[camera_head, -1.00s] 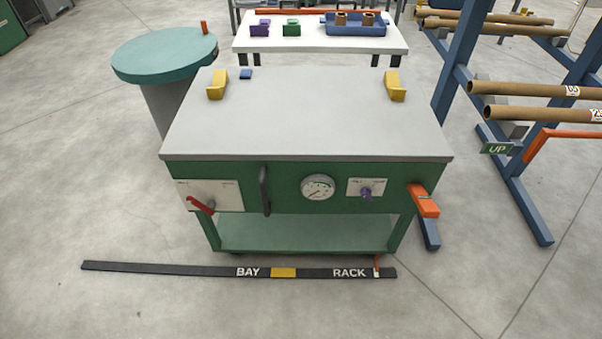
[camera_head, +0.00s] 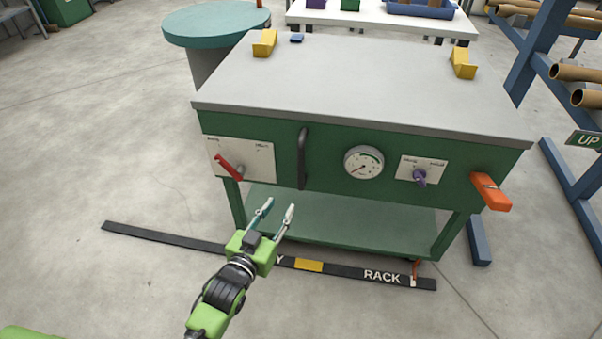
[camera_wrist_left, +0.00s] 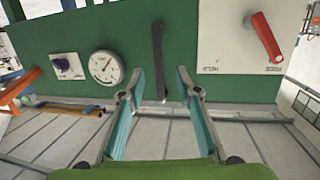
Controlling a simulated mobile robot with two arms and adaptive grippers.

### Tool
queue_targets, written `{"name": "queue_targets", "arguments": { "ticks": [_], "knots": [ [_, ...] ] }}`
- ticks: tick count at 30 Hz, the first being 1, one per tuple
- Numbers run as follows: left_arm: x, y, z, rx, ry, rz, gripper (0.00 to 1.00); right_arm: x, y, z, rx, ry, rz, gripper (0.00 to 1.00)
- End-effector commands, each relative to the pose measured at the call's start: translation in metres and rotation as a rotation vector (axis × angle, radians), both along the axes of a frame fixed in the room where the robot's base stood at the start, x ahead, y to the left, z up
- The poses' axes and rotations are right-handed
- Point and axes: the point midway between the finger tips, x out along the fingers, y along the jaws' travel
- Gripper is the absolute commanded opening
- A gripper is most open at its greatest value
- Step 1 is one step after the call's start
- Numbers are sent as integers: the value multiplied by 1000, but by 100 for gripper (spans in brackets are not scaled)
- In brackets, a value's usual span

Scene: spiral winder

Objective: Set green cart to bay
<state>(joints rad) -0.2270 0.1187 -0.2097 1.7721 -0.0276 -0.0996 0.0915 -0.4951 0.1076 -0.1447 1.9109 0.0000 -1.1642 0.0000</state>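The green cart (camera_head: 330,212) has a grey top and stands over a black floor strip (camera_head: 170,237) with a yellow mark and the word RACK; my arm partly covers the other word. A red pointer (camera_head: 415,272) under the cart is at the RACK end. A black upright handle (camera_head: 303,158) is on the cart's front. My left gripper (camera_head: 276,212) is open and empty, in front of and below the handle. In the left wrist view the handle (camera_wrist_left: 158,60) lies ahead between the open fingers (camera_wrist_left: 157,92), apart from them. My right gripper is not in view.
The cart front also has a red lever (camera_head: 229,167), a gauge (camera_head: 363,162), a purple knob (camera_head: 420,177) and an orange block (camera_head: 490,192) sticking out. A round teal table (camera_head: 215,22) stands behind left, a blue rack (camera_head: 540,60) right. Floor at left is clear.

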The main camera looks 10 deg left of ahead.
Motion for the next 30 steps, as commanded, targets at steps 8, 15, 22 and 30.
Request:
{"name": "queue_targets", "arguments": {
  "ticks": [8, 15, 22, 30],
  "knots": [
    [9, -6, 60, -36, -145, -11, 31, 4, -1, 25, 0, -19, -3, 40],
    [44, -14, 60, -36, -147, -11, 31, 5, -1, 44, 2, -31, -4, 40],
    [93, -26, 59, -36, -145, -12, 31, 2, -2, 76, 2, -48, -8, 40],
    [131, -35, 58, -35, -142, -11, 31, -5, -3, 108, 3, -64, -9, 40]
  ]
}}
